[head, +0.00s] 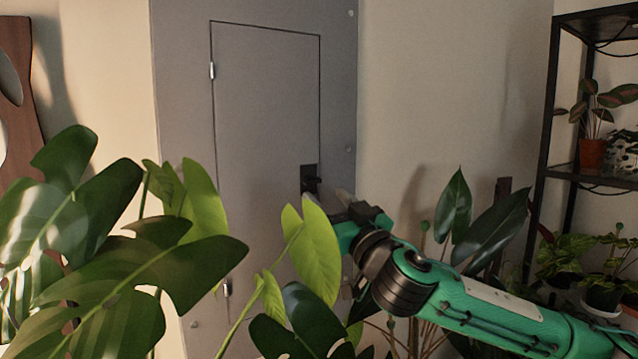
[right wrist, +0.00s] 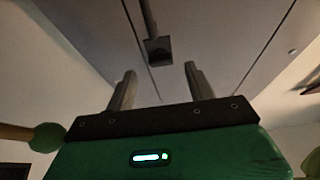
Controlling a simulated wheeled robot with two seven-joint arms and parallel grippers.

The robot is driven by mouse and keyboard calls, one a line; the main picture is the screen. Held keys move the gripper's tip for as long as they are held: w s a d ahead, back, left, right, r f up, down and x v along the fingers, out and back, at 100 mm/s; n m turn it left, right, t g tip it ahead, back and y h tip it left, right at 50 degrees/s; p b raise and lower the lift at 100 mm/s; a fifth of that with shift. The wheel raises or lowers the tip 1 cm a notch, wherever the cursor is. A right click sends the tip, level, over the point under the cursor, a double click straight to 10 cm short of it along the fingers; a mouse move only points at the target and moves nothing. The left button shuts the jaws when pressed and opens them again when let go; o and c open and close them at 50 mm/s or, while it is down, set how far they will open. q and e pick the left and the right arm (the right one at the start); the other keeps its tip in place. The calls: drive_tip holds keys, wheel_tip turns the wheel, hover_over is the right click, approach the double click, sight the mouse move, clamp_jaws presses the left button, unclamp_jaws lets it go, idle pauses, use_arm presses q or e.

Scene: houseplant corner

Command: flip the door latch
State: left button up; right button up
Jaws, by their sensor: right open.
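A grey door (head: 265,120) is set in a grey cabinet front, with hinges on its left edge. A black latch (head: 310,180) is mounted near the door's right edge, about mid-height. My right gripper (head: 338,202) is just below and right of the latch, partly hidden by a light green leaf. In the right wrist view the two fingers (right wrist: 161,82) are spread with nothing between them. The latch (right wrist: 158,50) shows there beyond the fingertips, roughly centred between them, with a dark bar running up from its plate. The fingers look apart from it. My left gripper is out of view.
Large monstera leaves (head: 120,270) fill the lower left, and a light green leaf (head: 317,250) stands in front of the cabinet by my gripper. Dark-leaved plants (head: 490,228) are behind my right arm. A black shelf (head: 590,172) with potted plants stands at the right.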

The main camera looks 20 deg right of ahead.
sight(314, 184)
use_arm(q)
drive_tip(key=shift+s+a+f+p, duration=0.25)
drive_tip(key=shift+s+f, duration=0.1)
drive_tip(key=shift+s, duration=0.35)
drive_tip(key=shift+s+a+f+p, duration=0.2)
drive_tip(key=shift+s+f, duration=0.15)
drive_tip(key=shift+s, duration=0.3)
use_arm(e)
drive_tip(key=shift+x, duration=1.95)
drive_tip(key=c, duration=1)
